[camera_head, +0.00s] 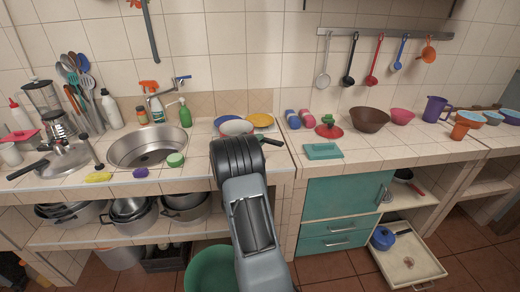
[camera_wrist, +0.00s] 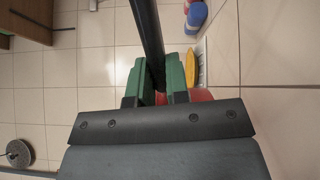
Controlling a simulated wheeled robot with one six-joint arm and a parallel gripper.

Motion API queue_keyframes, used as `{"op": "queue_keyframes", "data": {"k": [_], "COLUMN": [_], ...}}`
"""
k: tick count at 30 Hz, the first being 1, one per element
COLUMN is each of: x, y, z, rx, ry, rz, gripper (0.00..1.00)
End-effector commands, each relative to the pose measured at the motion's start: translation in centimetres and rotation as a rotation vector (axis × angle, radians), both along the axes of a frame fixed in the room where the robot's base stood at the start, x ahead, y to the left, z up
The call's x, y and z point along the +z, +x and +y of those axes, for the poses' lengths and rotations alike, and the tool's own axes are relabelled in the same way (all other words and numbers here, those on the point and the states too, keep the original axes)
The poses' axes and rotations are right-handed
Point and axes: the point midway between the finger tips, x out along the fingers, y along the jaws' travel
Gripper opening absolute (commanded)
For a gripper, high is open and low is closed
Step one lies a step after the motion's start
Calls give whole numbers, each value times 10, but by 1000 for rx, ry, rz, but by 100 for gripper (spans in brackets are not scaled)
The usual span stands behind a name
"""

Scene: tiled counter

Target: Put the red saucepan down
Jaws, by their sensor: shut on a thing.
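The red saucepan (camera_head: 236,128) shows in the head view at the counter's middle, with its pale inside facing up and its lower part hidden by my arm. Its black handle (camera_head: 269,140) points right. My gripper is hidden behind my own arm links in that view. In the wrist view my gripper (camera_wrist: 161,78) has its two green-padded fingers shut on the black handle (camera_wrist: 149,30). A bit of the red pan body (camera_wrist: 201,95) shows beside the right finger. I cannot tell whether the pan's base touches the counter.
A red lid (camera_head: 328,127), teal board (camera_head: 323,151) and brown bowl (camera_head: 369,120) stand to the right. The sink (camera_head: 148,147) and a green sponge (camera_head: 176,160) are left. A lower drawer (camera_head: 408,258) is open.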

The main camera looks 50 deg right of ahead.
Motion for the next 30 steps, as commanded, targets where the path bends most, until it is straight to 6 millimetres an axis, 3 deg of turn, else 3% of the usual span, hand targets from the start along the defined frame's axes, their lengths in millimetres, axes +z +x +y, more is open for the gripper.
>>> {"op": "queue_keyframes", "data": {"k": [6,15,29,30], "x": [-9,-42,-48,-49], "y": [1,2,2,2], "z": [-8,-13,-13,-13], "rx": [-1,0,0,0], "ry": [-1,-2,-2,-1], "rz": [-1,0,-2,-1], "gripper": [0,0,0,18]}}
